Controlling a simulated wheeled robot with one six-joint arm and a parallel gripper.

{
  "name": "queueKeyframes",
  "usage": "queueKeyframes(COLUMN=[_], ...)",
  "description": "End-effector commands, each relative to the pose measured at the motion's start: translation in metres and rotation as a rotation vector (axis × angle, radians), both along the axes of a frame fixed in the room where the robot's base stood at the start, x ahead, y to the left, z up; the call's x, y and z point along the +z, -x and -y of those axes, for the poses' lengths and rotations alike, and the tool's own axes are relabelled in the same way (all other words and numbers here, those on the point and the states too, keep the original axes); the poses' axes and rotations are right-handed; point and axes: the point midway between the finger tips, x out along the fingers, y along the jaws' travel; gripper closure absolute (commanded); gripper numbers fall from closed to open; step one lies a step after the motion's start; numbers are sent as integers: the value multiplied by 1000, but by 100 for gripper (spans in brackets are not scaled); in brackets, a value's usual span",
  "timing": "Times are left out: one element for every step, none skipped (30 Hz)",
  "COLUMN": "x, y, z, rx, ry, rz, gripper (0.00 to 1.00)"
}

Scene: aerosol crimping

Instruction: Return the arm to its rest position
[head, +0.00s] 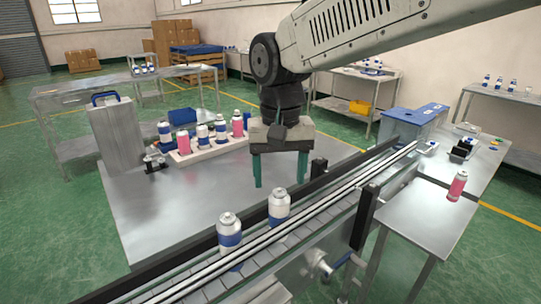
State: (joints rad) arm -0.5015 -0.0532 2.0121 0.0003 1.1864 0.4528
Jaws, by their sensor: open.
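My gripper (281,171) hangs from my arm in the middle of the head view, with its two green fingers pointing down and set well apart. It is open, and nothing shows between the fingers. It appears above the metal worktable (185,218), in front of the tray; its exact height above the surface is hard to tell. My arm comes in from the upper right and bends downward at a dark joint. No other part of the task is visible.
Two white-and-blue cans, one nearer (230,236) and one farther (278,207), stand on the conveyor (327,215). A tray (180,158) holds several cans. A pink can (457,185) stands on the right table (432,219). A grey upright box (117,136) stands at left.

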Motion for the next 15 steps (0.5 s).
queueKeyframes(x=[-8, -14, -17, -17, -17, -17, -17, -17, -17, -17, -18, -19, -20, -21, -23], y=[6, 13, 25, 32, 39, 49, 57, 65, 76, 85, 94, 106, 116, 126, 138], z=[3, 7, 17, 26, 36, 50, 60, 71, 86, 97, 107, 122, 132, 142, 154], rx=[38, 68, 103, 121, 134, 146, 154, 159, 164, 165, 165, 161, 156, 149, 137], ry=[10, 18, 22, 23, 23, 22, 21, 19, 17, 15, 13, 9, 7, 6, 3], rz=[-20, -35, -46, -50, -52, -53, -53, -53, -49, -47, -43, -36, -29, -21, -10], gripper=[35, 35, 35, 35, 35, 35, 35, 35, 35, 35, 35, 35, 35, 35, 35])
